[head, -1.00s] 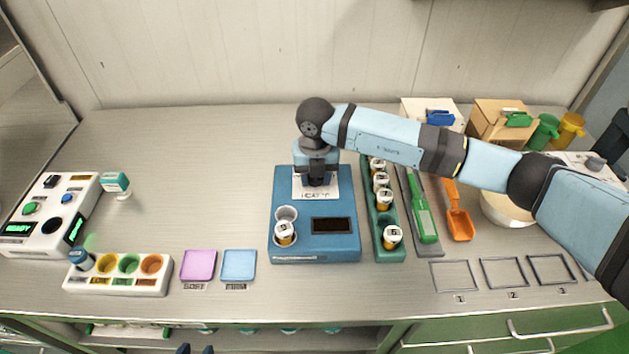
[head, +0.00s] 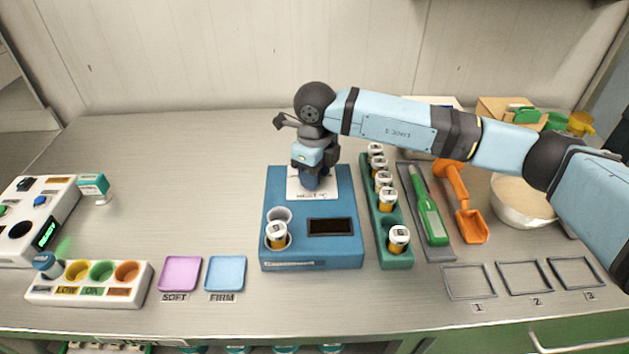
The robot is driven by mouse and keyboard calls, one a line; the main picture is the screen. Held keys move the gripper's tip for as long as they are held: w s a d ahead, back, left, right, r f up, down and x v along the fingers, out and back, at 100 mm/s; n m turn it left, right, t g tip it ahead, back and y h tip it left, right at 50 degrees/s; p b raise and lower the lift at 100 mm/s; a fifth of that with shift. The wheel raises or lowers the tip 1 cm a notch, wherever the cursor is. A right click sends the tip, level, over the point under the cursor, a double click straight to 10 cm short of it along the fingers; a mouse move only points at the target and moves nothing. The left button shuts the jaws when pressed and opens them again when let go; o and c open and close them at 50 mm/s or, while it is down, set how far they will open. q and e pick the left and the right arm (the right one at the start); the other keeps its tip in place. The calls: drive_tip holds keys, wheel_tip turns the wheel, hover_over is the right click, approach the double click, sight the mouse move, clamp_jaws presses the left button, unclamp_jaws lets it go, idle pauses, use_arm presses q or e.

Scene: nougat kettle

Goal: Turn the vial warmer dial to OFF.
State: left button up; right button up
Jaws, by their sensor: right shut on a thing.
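The vial warmer (head: 345,255) is a blue box in the middle of the bench, with a dark display (head: 330,226) and two round wells at its front left. A white-capped vial (head: 276,235) stands in the front well; the rear well (head: 279,215) looks empty. My right gripper (head: 311,186) points down over the white dial plate (head: 327,188) at the back of the warmer. It is shut on the dial, which it mostly hides, so the dial's pointing direction cannot be read. The plate's lettering is only partly visible. My left gripper is not in view.
Right of the warmer is a green rack (head: 398,262) with several vials. Beyond it lie a green tool (head: 430,215), an orange scoop (head: 468,215) and a bowl (head: 522,205). Pink (head: 181,274) and blue pads (head: 226,274) lie left of the warmer. The bench behind them is clear.

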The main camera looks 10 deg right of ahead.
drive_tip(key=shift+w+n+b, duration=0.1)
drive_tip(key=shift+n+b, duration=0.65)
drive_tip(key=shift+n, duration=0.25)
drive_tip(key=o, duration=0.9)
drive_tip(key=shift+c, duration=0.2)
wheel_tip(320, 180, up, 14)
drive_tip(key=shift+f, duration=0.15)
